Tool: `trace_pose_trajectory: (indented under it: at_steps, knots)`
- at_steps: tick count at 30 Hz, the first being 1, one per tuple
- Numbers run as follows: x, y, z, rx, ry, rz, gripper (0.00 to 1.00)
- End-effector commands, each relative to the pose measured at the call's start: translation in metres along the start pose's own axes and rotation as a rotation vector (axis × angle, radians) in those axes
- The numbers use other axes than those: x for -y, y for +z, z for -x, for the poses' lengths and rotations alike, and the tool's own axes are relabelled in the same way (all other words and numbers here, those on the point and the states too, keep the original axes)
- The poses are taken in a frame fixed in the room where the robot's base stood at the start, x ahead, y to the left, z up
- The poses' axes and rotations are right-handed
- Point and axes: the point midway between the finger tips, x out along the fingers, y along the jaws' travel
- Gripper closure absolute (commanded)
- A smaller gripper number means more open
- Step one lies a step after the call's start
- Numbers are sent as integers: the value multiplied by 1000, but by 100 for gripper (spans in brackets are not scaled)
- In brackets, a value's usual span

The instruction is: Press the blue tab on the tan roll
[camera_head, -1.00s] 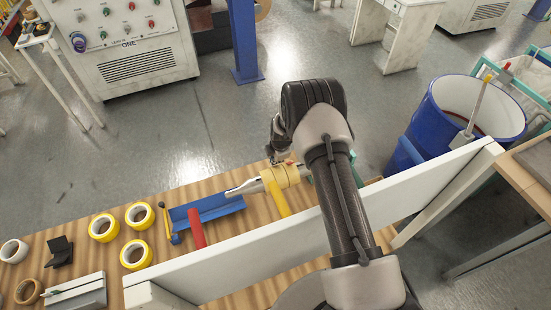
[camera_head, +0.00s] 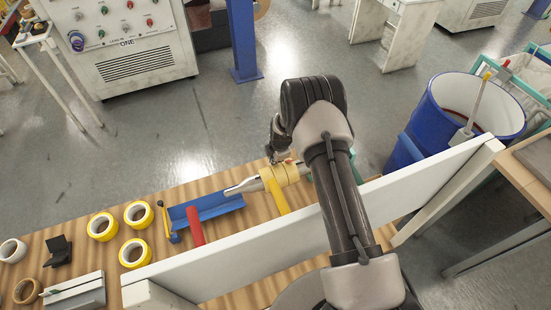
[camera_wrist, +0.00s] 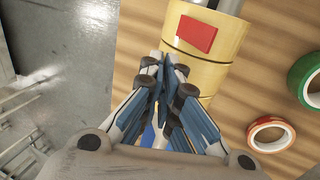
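The tan roll (camera_head: 285,174) sits on a silver spindle (camera_head: 243,187) at the right part of the wooden table. In the wrist view the tan roll (camera_wrist: 228,40) shows a red patch (camera_wrist: 196,35) on its upper face. My gripper (camera_wrist: 166,62) is over the roll with its fingertips together and nothing visible between them; I cannot tell whether they touch it. A small blue patch (camera_wrist: 149,134) shows low behind the fingers; I cannot tell whether it is the blue tab. In the head view my gripper (camera_head: 276,155) is at the roll's far left side.
A green tape roll (camera_wrist: 293,81) and an orange-red one (camera_wrist: 251,130) lie right of the gripper in the wrist view. A blue channel (camera_head: 210,207), a red bar (camera_head: 195,228) and several yellow tape rolls (camera_head: 92,227) lie left. A white board (camera_head: 245,262) stands along the table's near edge.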

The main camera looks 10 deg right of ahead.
Motion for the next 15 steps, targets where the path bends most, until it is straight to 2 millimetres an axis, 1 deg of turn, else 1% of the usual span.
trace_pose_trajectory:
  at_steps: [8,15]
  knots:
    - [3,0,-1,-2,-8,0,100]
    - [3,0,-1,-1,-7,0,83]
